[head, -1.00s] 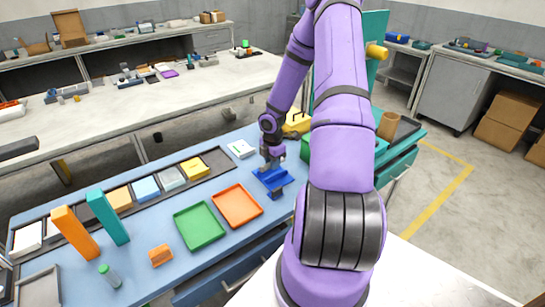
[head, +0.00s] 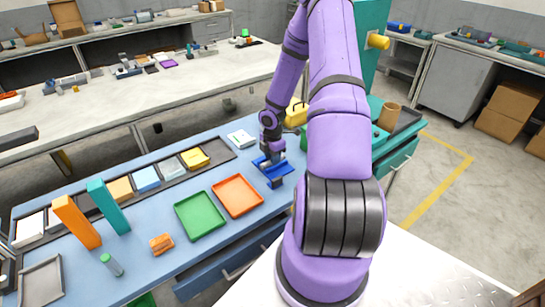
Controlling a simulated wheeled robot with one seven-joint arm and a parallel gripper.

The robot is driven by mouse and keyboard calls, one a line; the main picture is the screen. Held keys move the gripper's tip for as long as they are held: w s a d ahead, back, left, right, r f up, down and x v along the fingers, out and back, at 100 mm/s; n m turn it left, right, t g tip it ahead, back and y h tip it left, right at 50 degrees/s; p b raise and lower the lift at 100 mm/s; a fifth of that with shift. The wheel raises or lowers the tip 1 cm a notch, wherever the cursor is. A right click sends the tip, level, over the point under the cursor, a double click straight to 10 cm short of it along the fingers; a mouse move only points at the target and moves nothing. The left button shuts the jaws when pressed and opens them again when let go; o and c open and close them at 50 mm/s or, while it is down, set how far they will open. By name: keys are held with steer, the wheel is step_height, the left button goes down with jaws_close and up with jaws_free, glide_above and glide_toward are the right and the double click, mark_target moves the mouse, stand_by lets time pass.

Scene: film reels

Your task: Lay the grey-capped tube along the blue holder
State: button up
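The blue holder (head: 277,173) stands on the blue worktop, just right of the orange tray. My gripper (head: 273,158) points down right over the holder, very close to it. A small greyish piece shows at the fingers, but I cannot tell whether it is the grey-capped tube or part of the gripper. The finger opening is too small to make out. The only tube I see clearly is a grey one with a green cap (head: 111,264), at the front left of the worktop. I cannot identify a grey-capped tube.
An orange tray (head: 259,204) and a green tray (head: 220,233) lie left of the holder. A white box (head: 241,138) and a yellow case (head: 297,112) stand behind. Orange (head: 77,222) and teal (head: 108,206) upright blocks stand at left. My arm hides part of the right side.

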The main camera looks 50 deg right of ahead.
steer(key=shift+o, duration=0.5)
steer(key=shift+r, duration=0.2)
step_height(320, 180, up, 10)
steer(key=shift+r, duration=0.2)
steer(key=s+a+r+m+t+h, duration=0.15)
steer(key=a+r+m, duration=0.25)
steer(key=a+r, duration=0.6)
steer(key=s+a+r+m+h, duration=0.15)
steer(key=a+r+m, duration=0.35)
steer(key=r, duration=1)
steer(key=s+a+r+m+t+y, duration=0.1)
steer(key=s+a+r+m+t, duration=0.1)
steer(key=s+a+r, duration=0.3)
steer(key=s+a+r+m+t+y, duration=0.1)
steer(key=s+a+r+m, duration=0.3)
steer(key=s+a, duration=0.6)
steer(key=shift+s+a+r+t+y, duration=0.35)
steer(key=shift+a+r+y, duration=0.15)
steer(key=shift+r, duration=0.45)
